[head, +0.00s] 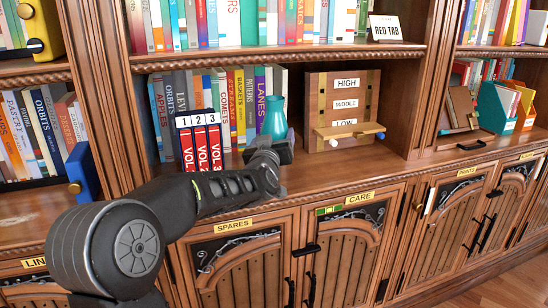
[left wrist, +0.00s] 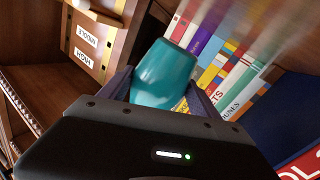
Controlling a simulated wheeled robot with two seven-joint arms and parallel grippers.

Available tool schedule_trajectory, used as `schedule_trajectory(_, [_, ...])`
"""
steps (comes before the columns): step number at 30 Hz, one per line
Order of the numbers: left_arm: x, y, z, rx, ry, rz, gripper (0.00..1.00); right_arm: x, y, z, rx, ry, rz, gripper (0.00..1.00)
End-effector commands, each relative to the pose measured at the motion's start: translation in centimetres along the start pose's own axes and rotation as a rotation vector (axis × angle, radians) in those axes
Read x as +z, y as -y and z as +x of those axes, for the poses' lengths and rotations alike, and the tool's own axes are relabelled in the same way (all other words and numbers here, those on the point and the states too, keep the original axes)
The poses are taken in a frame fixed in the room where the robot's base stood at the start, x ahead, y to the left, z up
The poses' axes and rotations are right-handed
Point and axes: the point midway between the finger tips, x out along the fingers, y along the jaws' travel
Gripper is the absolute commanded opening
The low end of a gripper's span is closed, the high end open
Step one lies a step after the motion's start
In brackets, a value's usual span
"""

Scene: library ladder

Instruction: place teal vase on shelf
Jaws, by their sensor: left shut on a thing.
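The teal vase (head: 275,117) stands roughly upright in the lower shelf bay (head: 345,160) in the head view, in front of the row of books. My left gripper (head: 272,145) is shut on the vase, low down, with my arm coming in from the left. In the left wrist view the vase (left wrist: 163,76) sits between the two fingers (left wrist: 160,92). The vase's lower part is hidden by the gripper, so I cannot tell whether its base touches the shelf board. My right gripper is not in view.
Red volumes numbered 1 to 3 (head: 200,145) stand left of the vase. A wooden board with HIGH, MIDDLE and LOW labels (head: 342,92) stands to its right. Bare shelf lies in front of that board. Cabinet doors with a CARE label (head: 360,198) are below.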

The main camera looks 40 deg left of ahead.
Motion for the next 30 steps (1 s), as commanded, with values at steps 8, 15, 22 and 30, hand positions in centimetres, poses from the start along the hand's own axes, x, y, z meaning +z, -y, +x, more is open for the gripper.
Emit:
schedule_trajectory(8, [2.3, 0.6, 0.0, -0.001, 0.000, 0.002, 0.16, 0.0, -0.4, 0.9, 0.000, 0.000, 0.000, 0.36])
schedule_trajectory(15, [4.8, 1.2, 0.0, 0.000, -0.002, 0.000, 0.16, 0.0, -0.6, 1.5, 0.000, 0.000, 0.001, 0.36])
schedule_trajectory(22, [4.7, 1.2, 0.0, 0.000, -0.003, 0.000, 0.16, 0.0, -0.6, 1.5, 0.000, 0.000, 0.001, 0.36])
schedule_trajectory(30, [5.1, 1.3, 0.0, 0.000, 0.000, 0.000, 0.83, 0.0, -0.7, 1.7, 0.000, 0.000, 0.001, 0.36])
